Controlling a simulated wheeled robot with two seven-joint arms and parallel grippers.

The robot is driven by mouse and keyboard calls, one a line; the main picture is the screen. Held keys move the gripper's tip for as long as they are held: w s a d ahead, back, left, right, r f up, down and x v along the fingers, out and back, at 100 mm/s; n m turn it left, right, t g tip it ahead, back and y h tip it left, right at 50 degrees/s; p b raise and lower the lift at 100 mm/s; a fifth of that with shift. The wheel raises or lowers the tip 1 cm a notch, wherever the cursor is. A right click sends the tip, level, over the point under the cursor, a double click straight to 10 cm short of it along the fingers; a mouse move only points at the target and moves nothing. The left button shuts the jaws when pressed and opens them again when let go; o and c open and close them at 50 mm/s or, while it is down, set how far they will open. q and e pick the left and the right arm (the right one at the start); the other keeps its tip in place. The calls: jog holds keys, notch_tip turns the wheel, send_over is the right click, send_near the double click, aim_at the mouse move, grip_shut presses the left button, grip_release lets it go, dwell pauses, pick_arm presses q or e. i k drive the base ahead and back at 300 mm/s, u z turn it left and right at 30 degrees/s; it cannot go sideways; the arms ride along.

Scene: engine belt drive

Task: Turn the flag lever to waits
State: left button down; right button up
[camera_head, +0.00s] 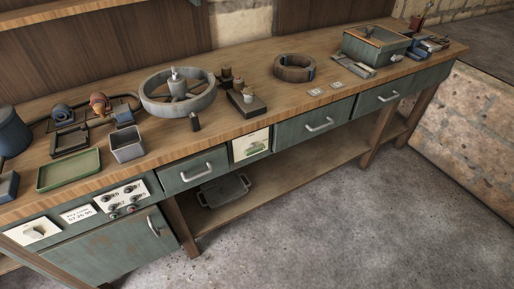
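I cannot make out for sure which part is the flag lever. A pale plate with a small dark piece on it (32,231) is on the bench front at the lower left. Another pale plate with a greenish shape (251,146) is on the front between two drawers. A white panel with several dark knobs (122,198) is left of the first handled drawer. Any "waits" wording is too small to read. Neither of my grippers is in view.
The wooden bench (240,135) carries a large grey wheel (178,92), a green tray (69,170), a grey bin (127,145), a brown ring (294,68) and a green box (376,45). A dark tray (224,190) lies on the lower shelf. The floor in front is clear.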

aim_at(253, 149)
jog(key=u, duration=0.45)
jog(key=i, duration=0.35)
jog(key=u, duration=0.3)
